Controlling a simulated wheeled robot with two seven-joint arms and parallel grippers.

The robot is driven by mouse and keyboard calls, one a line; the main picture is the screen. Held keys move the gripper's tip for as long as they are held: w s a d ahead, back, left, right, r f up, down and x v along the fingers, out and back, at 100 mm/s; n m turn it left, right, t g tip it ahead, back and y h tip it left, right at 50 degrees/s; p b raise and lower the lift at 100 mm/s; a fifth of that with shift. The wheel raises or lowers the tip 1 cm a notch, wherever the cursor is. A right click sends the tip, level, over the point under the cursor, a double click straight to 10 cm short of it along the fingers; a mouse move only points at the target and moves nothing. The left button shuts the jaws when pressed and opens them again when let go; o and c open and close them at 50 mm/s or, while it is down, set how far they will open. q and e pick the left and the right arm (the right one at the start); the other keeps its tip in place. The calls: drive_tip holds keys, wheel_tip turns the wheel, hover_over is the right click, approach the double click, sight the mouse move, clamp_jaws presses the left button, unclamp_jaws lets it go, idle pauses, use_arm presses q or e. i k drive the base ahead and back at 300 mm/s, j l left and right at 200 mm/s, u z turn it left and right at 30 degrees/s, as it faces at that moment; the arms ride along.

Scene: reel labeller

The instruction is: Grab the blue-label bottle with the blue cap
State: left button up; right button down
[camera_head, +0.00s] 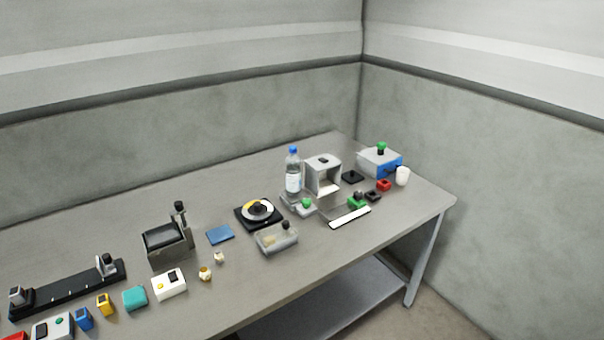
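A clear bottle (293,174) with a blue cap and a pale bluish-white label stands upright on the grey table (330,262), right of the table's middle. It stands just left of a grey arch-shaped device (323,173). Its base is partly hidden by a small grey item with a green knob (306,205). Neither of my grippers is in view, and nothing touches the bottle from above.
A black square device with a round disc (258,211) and a clear tray (277,240) stand left and in front of the bottle. A blue-and-white box (380,162) and a white cup (403,176) are to the right. Several small devices fill the left end.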

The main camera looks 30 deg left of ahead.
sight(293, 170)
drive_tip(key=i+u, duration=0.1)
drive_tip(key=u, duration=0.25)
drive_tip(key=i+l+u, duration=0.15)
drive_tip(key=u, duration=0.15)
drive_tip(key=i+l+u, duration=0.1)
drive_tip(key=u, duration=0.25)
